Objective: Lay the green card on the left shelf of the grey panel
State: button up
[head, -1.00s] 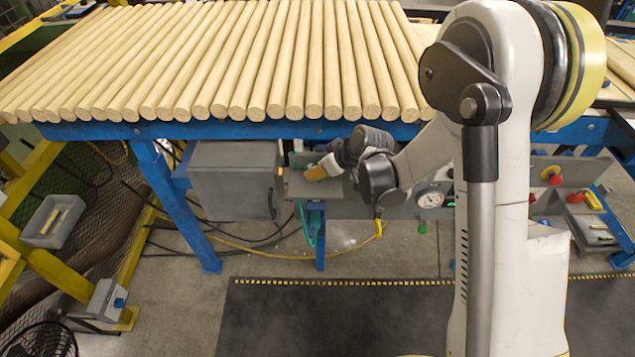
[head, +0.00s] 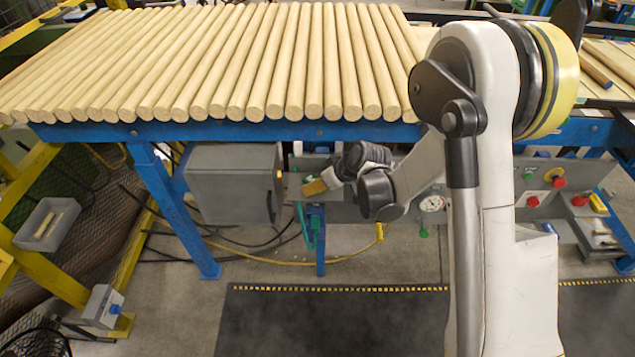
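The grey panel (head: 345,207) is under the front edge of the blue table. Its left shelf (head: 293,187) is a small grey ledge beside a grey box. My gripper (head: 314,184) is low over this shelf, with an orange-yellow part at its tip. I cannot tell whether it touches the shelf. A small pale greenish patch shows at the tip, but I cannot make out a green card for certain. My wrist hides part of the shelf, and the finger opening is too small to judge.
Long round wooden bars (head: 230,60) cover the blue table (head: 250,130) above the panel. A grey box (head: 235,185) stands left of the shelf. A gauge (head: 432,203) and a red button (head: 533,201) are to the right. A yellow hose hangs below.

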jog(key=shift+r, duration=0.1)
jog(key=shift+r+p, duration=0.3)
jog(key=shift+p, duration=0.05)
jog(key=s+d+r+m+p, duration=0.1)
jog(key=s+d+r, duration=0.2)
jog(key=r, duration=0.2)
jog(key=s+d+r+h+p, duration=0.1)
jog(key=s+d+r+p, duration=0.15)
jog(key=r, duration=0.35)
jog(key=s+d+r+m, duration=0.1)
jog(key=s+d+r, duration=0.2)
jog(key=s+r, duration=0.15)
jog(key=s+d+r+m+t+h, duration=0.1)
jog(key=s+d+r+m+h, duration=0.1)
jog(key=s, duration=0.6)
jog(key=s+d+r+m+h, duration=0.2)
jog(key=s+d+r+m, duration=0.2)
jog(key=s+d+r, duration=0.3)
jog(key=shift+s+r+m+t, duration=0.4)
jog(key=shift+s+r, duration=0.2)
jog(key=shift+s, duration=0.5)
